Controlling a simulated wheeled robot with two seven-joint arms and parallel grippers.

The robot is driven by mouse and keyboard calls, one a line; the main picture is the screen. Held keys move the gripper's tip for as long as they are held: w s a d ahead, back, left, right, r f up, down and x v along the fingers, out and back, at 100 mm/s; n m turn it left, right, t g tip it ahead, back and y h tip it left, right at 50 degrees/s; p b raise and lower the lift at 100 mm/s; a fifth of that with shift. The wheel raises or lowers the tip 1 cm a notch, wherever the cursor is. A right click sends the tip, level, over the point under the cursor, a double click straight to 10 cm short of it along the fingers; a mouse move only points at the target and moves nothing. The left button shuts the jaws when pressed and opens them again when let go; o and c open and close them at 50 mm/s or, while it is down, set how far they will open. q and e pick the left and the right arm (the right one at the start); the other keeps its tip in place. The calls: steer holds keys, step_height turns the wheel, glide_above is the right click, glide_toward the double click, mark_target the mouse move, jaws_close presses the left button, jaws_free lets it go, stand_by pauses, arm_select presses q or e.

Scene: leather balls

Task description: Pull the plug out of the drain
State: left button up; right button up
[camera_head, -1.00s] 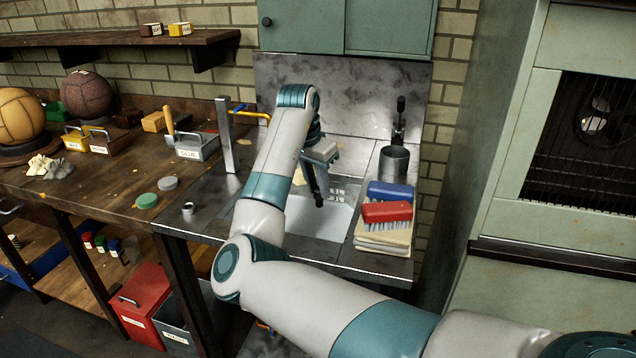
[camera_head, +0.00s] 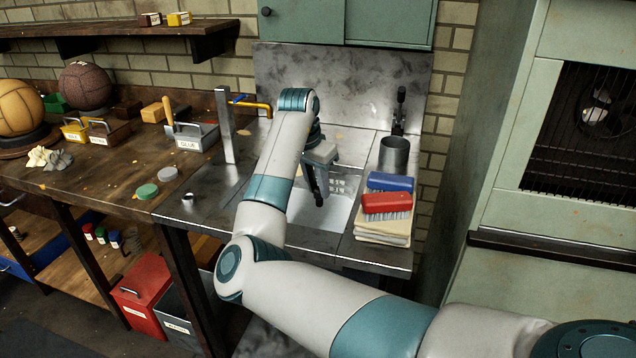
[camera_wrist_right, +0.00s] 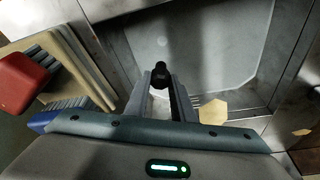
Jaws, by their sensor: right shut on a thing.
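The sink basin (camera_head: 320,218) is a light steel hollow in the counter, partly covered by my right arm. My right gripper (camera_head: 319,203) points down over the basin. In the right wrist view my right gripper (camera_wrist_right: 164,85) is shut on a small black knob-like thing, which looks like the plug (camera_wrist_right: 161,74). The basin floor (camera_wrist_right: 200,45) is behind it. The drain is not clearly visible, and I cannot tell whether the plug touches it. My left gripper is not in view.
Red (camera_head: 387,202) and blue (camera_head: 390,182) brushes lie on stacked cloths right of the basin. A grey metal cup (camera_head: 394,155) stands behind them. The wooden bench (camera_head: 110,185) holds balls and boxes.

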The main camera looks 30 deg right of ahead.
mark_target(317, 205)
steer(key=shift+f, duration=0.25)
steer(key=shift+f, duration=0.75)
steer(key=shift+f, duration=0.35)
steer(key=shift+f, duration=1.1)
steer(key=shift+f, duration=0.35)
steer(key=shift+f, duration=0.75)
steer(key=shift+f, duration=0.35)
steer(key=shift+f, duration=0.35)
